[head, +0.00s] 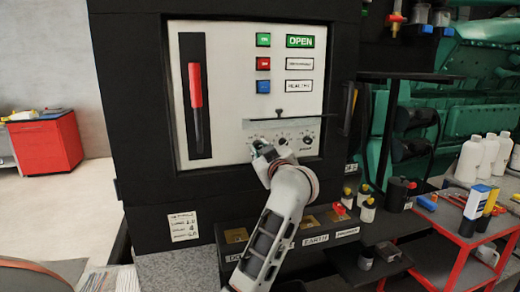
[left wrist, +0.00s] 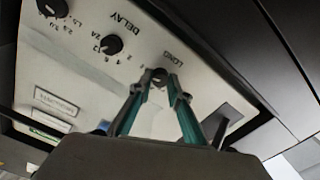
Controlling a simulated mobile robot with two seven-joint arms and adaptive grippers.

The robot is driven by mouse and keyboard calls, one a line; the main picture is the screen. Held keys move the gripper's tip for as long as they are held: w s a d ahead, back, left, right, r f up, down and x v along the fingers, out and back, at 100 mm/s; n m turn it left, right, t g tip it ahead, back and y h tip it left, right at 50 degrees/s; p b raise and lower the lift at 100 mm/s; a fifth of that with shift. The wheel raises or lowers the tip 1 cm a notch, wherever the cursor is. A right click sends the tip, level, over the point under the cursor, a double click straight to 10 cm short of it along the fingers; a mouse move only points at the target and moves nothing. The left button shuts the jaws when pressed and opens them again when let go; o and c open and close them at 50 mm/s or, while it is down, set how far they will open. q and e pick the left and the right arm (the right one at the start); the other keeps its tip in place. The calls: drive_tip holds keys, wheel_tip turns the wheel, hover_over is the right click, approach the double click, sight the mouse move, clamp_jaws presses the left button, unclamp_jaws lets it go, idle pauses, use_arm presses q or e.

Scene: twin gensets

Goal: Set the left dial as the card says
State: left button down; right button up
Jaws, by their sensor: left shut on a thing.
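The left dial is a small black knob (left wrist: 157,75) marked "LONG" on the white panel, seen upside down in the left wrist view. My left gripper (left wrist: 160,82) has its two teal fingers closed on either side of this knob. In the head view my left gripper (head: 261,149) is at the left end of the dial row and hides most of the left dial. Its pointer setting cannot be read. A white card (head: 184,226) with several lines of small print is on the black cabinet, low at the left. My right gripper is not in view.
The "DELAY" dial (left wrist: 111,44) and another dial (left wrist: 52,7) are beside the held one. A thin dark bar (head: 279,114) sticks out above the dials. A red-handled lever (head: 195,95) is at the left. A black ledge (head: 317,238) runs below the panel.

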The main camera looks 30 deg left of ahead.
use_arm(q)
drive_tip(key=shift+m, duration=0.5)
drive_tip(key=shift+f, duration=0.1)
drive_tip(key=c, duration=1.9)
unclamp_jaws()
drive_tip(key=shift+v, duration=3.8)
